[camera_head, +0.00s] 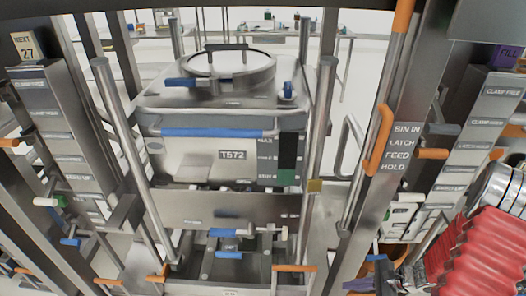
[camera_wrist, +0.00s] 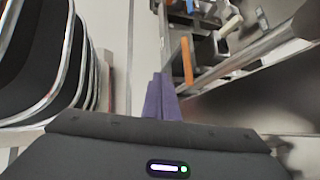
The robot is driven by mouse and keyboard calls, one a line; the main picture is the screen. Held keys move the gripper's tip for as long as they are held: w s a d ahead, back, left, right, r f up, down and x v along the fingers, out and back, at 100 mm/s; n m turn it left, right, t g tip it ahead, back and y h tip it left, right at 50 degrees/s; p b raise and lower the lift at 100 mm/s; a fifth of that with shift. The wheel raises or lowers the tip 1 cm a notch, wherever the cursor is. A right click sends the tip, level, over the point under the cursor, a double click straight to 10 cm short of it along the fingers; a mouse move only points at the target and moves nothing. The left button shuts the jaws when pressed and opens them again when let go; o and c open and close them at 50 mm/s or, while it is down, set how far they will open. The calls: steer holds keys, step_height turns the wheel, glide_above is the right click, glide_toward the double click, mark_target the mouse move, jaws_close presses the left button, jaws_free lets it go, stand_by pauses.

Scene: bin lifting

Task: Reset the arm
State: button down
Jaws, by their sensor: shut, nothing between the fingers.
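My gripper (camera_wrist: 161,98) shows in the wrist view as two purple fingers pressed together, with nothing between them. It points away from the dark wrist housing, over the floor beside metal framework. I cannot make out my gripper in the head view. There, a steel bin (camera_head: 200,160) marked T572 sits upright in a metal frame, with a round lid (camera_head: 236,64) on top and a blue bar (camera_head: 212,132) across its front. My gripper is not touching the bin as far as the wrist view shows.
Steel posts (camera_head: 122,150) flank the bin, and labelled panels (camera_head: 62,125) stand on the left. An orange handle (camera_head: 380,140) is on the right post. In the wrist view an orange handle (camera_wrist: 187,60) and a metal tube (camera_wrist: 250,55) lie ahead to the right of the fingers.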

steer(key=s+a+r+n+h, duration=0.2)
steer(key=r+n, duration=0.4)
steer(key=r, duration=0.7)
steer(key=s+a+r+n+t+h, duration=0.1)
steer(key=s+a+r+n+h, duration=0.2)
steer(key=r, duration=1.1)
steer(key=s+a+r+n+t+h, duration=0.1)
steer(key=s+a+r+n+h, duration=0.2)
steer(key=r, duration=1.1)
steer(key=s+a+n, duration=0.3)
steer(key=a+n, duration=0.2)
steer(key=n, duration=0.2)
steer(key=shift+s+a+r, duration=0.2)
steer(key=shift+a, duration=0.1)
steer(key=shift+d, duration=0.1)
